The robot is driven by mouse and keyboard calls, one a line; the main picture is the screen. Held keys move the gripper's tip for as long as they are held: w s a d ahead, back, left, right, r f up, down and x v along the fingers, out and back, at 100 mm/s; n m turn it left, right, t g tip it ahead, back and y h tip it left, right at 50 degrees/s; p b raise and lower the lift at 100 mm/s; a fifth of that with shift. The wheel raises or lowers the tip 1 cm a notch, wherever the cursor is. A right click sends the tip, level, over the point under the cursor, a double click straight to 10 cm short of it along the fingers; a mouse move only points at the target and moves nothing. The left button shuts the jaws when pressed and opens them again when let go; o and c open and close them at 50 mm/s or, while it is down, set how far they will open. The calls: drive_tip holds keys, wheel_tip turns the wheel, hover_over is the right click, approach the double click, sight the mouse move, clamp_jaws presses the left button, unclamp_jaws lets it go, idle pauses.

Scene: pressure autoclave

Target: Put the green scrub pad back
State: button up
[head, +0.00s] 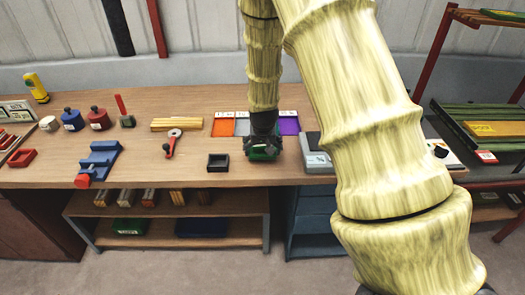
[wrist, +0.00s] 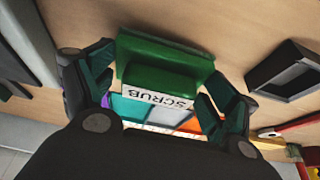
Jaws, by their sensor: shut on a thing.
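The green scrub pad (wrist: 165,62) is a green block with a white label reading SCRUB, and it sits between the fingers of my gripper (wrist: 160,88) in the wrist view. In the head view my gripper (head: 263,147) points down at the front middle of the bench, shut on the pad (head: 262,155), which is mostly hidden by the fingers. The pad is at or just above the bench top; I cannot tell whether it touches. A small empty black open tray (head: 217,162) is just left of my gripper, and it also shows at the right of the wrist view (wrist: 286,74).
Coloured panels, including orange (head: 223,126) and purple (head: 288,125), lie behind my gripper. A grey device (head: 318,161) stands close on the right. A red-handled tool (head: 169,147) and blue vise (head: 99,160) are farther left. Bare bench (head: 190,176) lies left of the black tray.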

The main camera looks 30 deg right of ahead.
drive_tip(key=shift+f, duration=1)
drive_tip(key=shift+f, duration=0.1)
drive_tip(key=o, duration=0.9)
drive_tip(key=shift+b+v, duration=0.9)
drive_tip(key=shift+v, duration=5.25)
drive_tip(key=shift+w, duration=0.1)
